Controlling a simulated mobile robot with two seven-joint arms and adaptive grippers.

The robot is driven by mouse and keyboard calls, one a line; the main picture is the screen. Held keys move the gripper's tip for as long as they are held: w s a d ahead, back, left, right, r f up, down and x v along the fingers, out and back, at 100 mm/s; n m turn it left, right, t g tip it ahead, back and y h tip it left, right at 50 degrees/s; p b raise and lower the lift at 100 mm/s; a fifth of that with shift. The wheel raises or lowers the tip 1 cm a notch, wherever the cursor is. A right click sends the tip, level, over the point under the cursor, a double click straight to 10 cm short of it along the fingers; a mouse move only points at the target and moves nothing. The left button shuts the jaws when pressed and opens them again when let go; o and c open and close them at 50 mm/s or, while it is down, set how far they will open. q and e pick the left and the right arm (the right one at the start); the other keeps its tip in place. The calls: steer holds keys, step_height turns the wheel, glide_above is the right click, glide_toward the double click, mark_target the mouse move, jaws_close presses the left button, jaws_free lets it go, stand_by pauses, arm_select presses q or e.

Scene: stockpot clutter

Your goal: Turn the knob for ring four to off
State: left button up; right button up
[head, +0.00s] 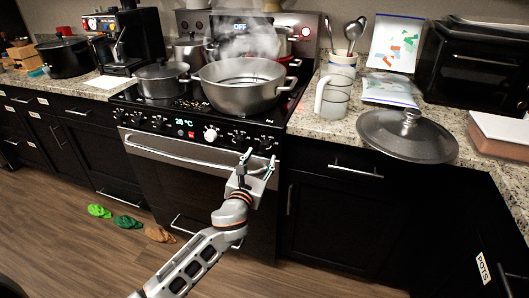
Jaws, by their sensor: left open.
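The black stove (200,150) has a front control panel with a row of knobs. Several dark knobs sit at the panel's left and right ends, and one pale knob (210,134) stands out near the middle. I cannot read which knob belongs to ring four. My left gripper (259,158) is open and empty in front of the right end of the panel, just below the dark right-hand knobs (239,137). Its fingers overlap the panel's lower right part in the picture, and contact cannot be told. My right gripper is out of view.
A large steaming pot (240,97) stands at the front right of the cooktop, with a smaller lidded pot (162,82) to its left. A pot lid (407,135) and a glass jug (332,97) are on the right counter. The oven handle (170,150) sticks out below the knobs.

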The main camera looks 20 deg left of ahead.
mark_target(265, 148)
arm_select(q)
steer(key=w+b, duration=0.1)
steer(key=w, duration=0.4)
steer(key=shift+f, duration=0.1)
steer(key=c, duration=1.1)
